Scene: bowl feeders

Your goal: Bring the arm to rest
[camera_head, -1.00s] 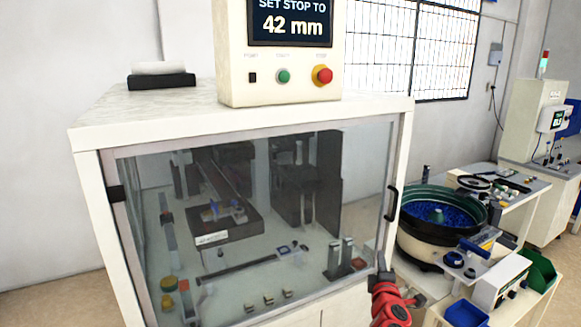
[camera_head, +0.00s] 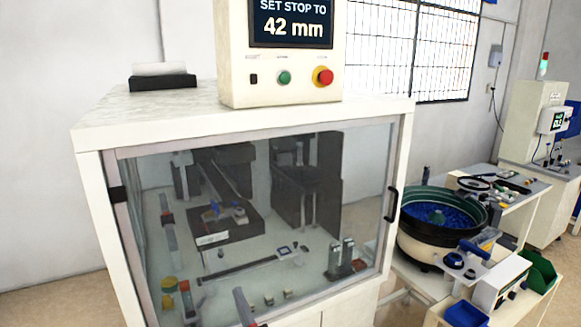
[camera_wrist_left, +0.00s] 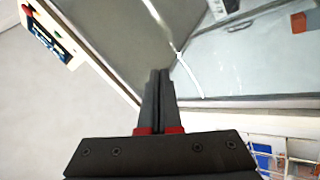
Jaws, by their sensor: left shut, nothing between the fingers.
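The white cabinet (camera_head: 88,165) has a closed glass door with a black handle (camera_head: 392,203). My right gripper is not in view.
A control box (camera_head: 240,75) with a "SET STOP TO 42 mm" screen stands on the cabinet. A bowl feeder (camera_head: 425,245) with blue parts stands to the right, near a blue bin (camera_head: 465,314) and a green bin (camera_head: 540,274). In the wrist view, a wire rack (camera_wrist_left: 285,155) is at lower right.

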